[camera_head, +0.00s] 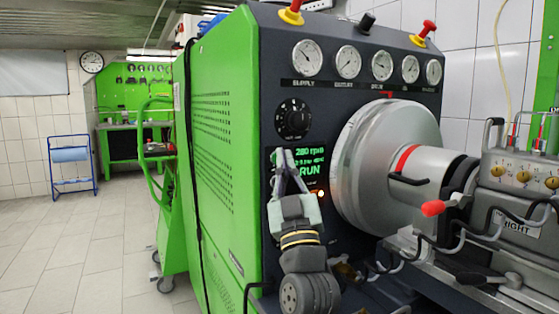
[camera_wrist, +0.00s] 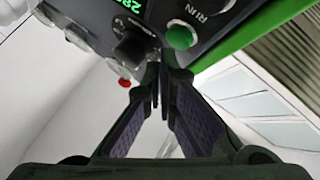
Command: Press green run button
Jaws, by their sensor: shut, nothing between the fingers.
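The green run button (camera_wrist: 180,37) is a round cap beside the "RUN" label (camera_wrist: 212,8) in the wrist view. My gripper (camera_wrist: 158,75) is shut and empty. In that view its fingertips lie just below and left of the button; whether they touch the panel cannot be told. In the head view my gripper (camera_head: 287,165) is in front of the dark control panel, over part of the green display (camera_head: 311,160). The display reads "280 rpm" and "RUN". The green button is hidden behind my gripper in the head view.
A black knob (camera_wrist: 130,50) and a red button (camera_wrist: 125,83) are near the fingertips. An orange light (camera_head: 321,193) glows on the panel. A large dial knob (camera_head: 293,118) is above, and the silver flywheel (camera_head: 385,165) stands close to the right.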

